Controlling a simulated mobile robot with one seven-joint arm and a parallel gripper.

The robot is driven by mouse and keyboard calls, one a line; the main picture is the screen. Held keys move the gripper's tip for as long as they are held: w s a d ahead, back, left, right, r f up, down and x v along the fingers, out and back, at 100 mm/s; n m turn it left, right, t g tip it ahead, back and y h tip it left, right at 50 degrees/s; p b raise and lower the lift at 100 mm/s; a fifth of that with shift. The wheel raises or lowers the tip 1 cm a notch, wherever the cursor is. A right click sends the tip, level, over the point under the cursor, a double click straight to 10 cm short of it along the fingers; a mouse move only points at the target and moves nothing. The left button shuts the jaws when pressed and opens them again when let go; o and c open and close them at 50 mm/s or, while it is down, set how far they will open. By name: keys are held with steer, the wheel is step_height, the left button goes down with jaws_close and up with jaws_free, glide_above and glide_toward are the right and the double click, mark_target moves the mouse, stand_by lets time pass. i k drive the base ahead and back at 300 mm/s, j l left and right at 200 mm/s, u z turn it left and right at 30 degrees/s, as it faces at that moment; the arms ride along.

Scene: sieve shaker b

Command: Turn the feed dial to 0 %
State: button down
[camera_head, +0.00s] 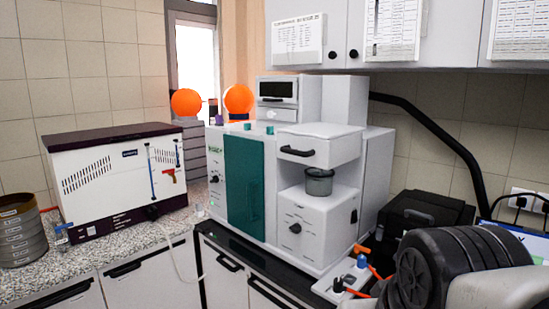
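A black dial (295,228) sits on the front of the white lower-right unit (318,240) of the bench machine, below a grey cup. A smaller dark knob (214,179) is on the machine's left front, beside the dark green door (245,187). The markings are too small to read, so I cannot tell which knob is the feed dial or its setting. A dark ribbed part and a pale part, which look like my own arm, fill the lower right corner. My gripper's fingertips do not show, and nothing touches either knob.
A grey cup (319,181) sits under a drawer with a black handle (297,151). A white panel (342,280) with small coloured knobs and a black case (425,215) stand to the right. A white box with a dark lid (110,135) and stacked sieves (22,230) are left.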

mark_target(215, 180)
steer(key=i+j+u, duration=0.1)
steer(key=i+j, duration=0.45)
steer(key=i+j+u, duration=0.15)
steer(key=i+j, duration=0.45)
steer(key=i+j+u, duration=0.1)
steer(key=i+j, duration=0.45)
steer(key=i+j+u, duration=0.15)
steer(key=i+j, duration=0.35)
steer(key=i, duration=0.2)
